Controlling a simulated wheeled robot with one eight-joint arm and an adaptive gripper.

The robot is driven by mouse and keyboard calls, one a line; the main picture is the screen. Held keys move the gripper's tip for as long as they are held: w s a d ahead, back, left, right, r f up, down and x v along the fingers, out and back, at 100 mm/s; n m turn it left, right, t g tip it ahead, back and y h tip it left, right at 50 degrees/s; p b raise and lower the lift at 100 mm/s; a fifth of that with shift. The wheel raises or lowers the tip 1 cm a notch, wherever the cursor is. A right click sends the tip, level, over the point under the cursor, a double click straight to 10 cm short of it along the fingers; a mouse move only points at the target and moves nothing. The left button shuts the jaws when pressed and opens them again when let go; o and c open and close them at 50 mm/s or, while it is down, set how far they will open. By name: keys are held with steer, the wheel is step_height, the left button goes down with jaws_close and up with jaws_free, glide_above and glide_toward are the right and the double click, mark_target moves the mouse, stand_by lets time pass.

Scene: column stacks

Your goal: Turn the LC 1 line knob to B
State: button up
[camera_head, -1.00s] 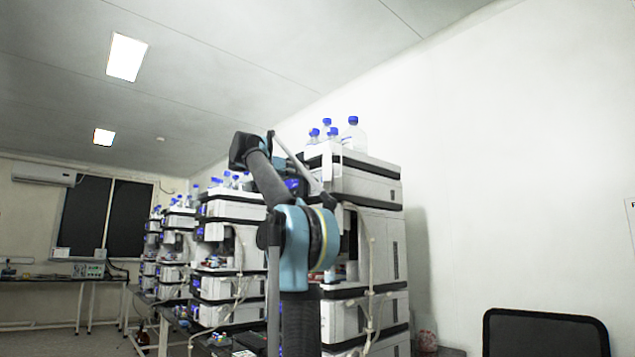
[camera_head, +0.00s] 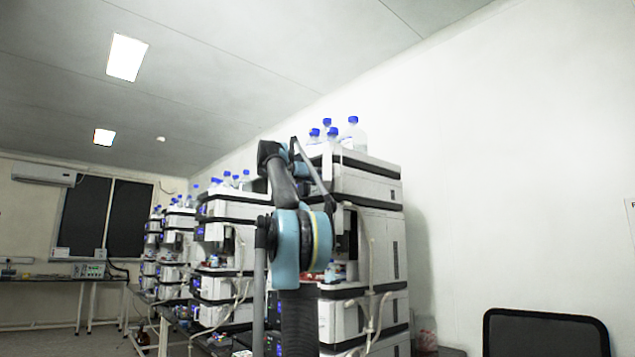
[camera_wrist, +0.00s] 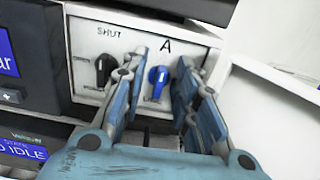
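In the wrist view a white panel (camera_wrist: 85,43) carries a blue knob (camera_wrist: 157,78) under the letter "A" and a black knob (camera_wrist: 106,68) under the word "SHUT". The blue knob sits between the fingers of my gripper (camera_wrist: 155,88), with a gap visible on each side. My gripper is open and points at the panel. The black knob is just left of the left finger. The blue knob's lower label is partly hidden, and no "B" or "LC 1" mark is readable. In the head view my arm hides the gripper and the knobs.
A dark module with a blue screen (camera_wrist: 8,52) is left of the panel, and a display reading "IDLE" (camera_wrist: 22,150) is below. A white side wall (camera_wrist: 275,105) stands close on the right. Bottles (camera_head: 353,134) stand on top of the nearest stack (camera_head: 365,185).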

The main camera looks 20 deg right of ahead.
steer(key=shift+c, duration=0.6)
steer(key=shift+a, duration=0.1)
jaws_close()
steer(key=m, duration=0.3)
steer(key=shift+s+m, duration=0.1)
steer(key=shift+m, duration=0.3)
steer(key=m, duration=0.3)
steer(key=shift+s+m, duration=0.1)
steer(key=shift+m, duration=0.2)
steer(key=shift+s+d+f+m, duration=0.1)
steer(key=shift+f+m, duration=0.05)
steer(key=shift+m, duration=1.6)
steer(key=shift+s+d+f+m, duration=0.1)
steer(key=shift+f+m, duration=0.05)
steer(key=shift+m, duration=1.65)
steer(key=shift+f+m, duration=0.15)
steer(key=shift+m, duration=1.6)
